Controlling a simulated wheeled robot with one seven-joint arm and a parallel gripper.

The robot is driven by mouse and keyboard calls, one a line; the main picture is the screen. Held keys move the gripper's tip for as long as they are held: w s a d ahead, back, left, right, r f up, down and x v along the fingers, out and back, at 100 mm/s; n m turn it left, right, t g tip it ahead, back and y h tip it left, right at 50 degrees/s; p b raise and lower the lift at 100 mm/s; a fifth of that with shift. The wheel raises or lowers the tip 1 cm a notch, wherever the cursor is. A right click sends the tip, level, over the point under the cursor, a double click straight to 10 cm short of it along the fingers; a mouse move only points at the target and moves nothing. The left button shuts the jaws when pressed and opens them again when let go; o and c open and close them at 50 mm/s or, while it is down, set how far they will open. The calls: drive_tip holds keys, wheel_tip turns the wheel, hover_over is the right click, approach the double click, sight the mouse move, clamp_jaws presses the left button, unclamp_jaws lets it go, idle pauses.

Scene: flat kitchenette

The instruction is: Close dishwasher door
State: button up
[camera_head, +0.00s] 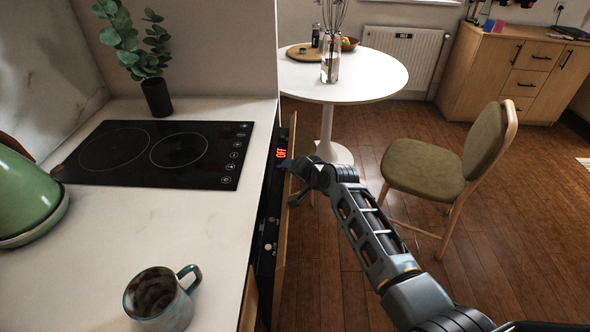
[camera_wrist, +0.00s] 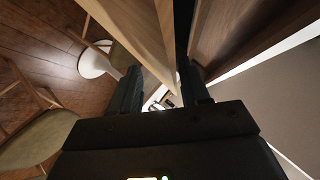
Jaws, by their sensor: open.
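The dishwasher door (camera_head: 281,235) is a wooden front panel under the counter edge, seen nearly edge-on in the head view. It stands a little ajar, with a dark gap between it and the black appliance front. A red "OFF" display (camera_head: 281,153) shows near its far end. My gripper (camera_head: 291,168) is at the upper far part of the door, beside the counter. In the wrist view my gripper (camera_wrist: 163,84) is open, and a wooden panel edge (camera_wrist: 150,38) reaches between its fingers. I cannot tell whether the fingers touch it.
The white counter (camera_head: 90,240) holds a black cooktop (camera_head: 150,153), a mug (camera_head: 160,298), a green kettle (camera_head: 25,200) and a potted plant (camera_head: 157,97). A round table (camera_head: 350,80) and a chair (camera_head: 425,170) stand beyond my arm. Wooden floor (camera_head: 335,270) is clear beside the door.

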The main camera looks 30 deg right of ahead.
drive_tip(key=shift+r, duration=0.1)
drive_tip(key=v, duration=0.7)
drive_tip(key=shift+s, duration=0.4)
drive_tip(key=shift+r, duration=0.1)
